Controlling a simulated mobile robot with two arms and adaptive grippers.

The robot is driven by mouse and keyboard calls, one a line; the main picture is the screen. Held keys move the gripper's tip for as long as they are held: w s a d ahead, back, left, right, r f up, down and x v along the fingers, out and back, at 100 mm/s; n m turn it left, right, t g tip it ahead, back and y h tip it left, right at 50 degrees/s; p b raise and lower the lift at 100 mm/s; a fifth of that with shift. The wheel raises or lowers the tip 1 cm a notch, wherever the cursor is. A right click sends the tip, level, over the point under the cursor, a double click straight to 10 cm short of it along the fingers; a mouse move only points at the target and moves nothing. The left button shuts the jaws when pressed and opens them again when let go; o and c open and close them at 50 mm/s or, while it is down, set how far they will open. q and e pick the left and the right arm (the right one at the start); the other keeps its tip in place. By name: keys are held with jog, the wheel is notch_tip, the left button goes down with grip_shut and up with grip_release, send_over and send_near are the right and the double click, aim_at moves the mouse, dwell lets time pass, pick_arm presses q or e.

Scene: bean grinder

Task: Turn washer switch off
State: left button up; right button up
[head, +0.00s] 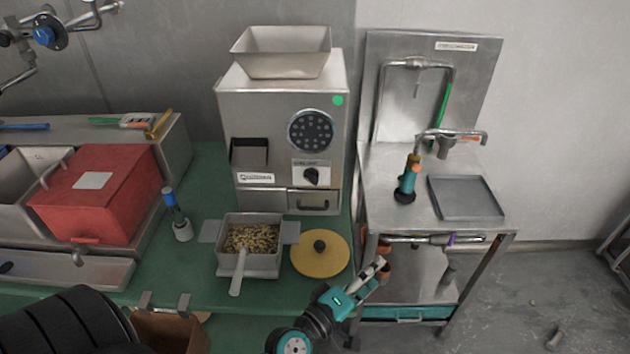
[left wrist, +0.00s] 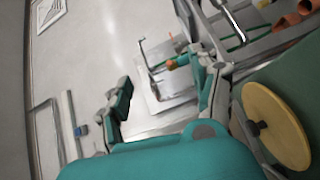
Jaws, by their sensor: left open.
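A steel sink-like station (head: 380,170) with a back panel stands right of the grinder. Its label (head: 455,46) is too small to read surely. A faucet (head: 450,135) and a bottle-like tool with teal and orange parts (head: 407,180) are on its top. I cannot pick out the washer switch for certain. My left gripper (head: 382,268) is open and empty, at the station's front left, below its top edge. The left wrist view shows its two teal fingers (left wrist: 168,85) spread apart, with the station's top (left wrist: 165,95) beyond them. My right gripper is not in view.
On the green table are a grinder (head: 280,110) with a dial and knob, a bean pan (head: 250,262), a yellow lid (head: 320,265) and a red box (head: 95,195). A steel tray (head: 465,197) lies on the station. The floor at right is mostly clear.

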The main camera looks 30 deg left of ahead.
pick_arm(q)
jog(key=w+a+r+n+t+y, duration=0.2)
jog(key=a+r+n+y, duration=0.4)
jog(key=n, duration=0.4)
jog(key=n+g+y, duration=0.4)
jog(key=n+y, duration=0.3)
jog(key=n, duration=0.4)
send_near(311, 182)
jog(key=p+x, duration=0.3)
jog(key=x, duration=0.6)
jog(key=shift+w+a, duration=0.2)
jog(key=shift+w, duration=0.15)
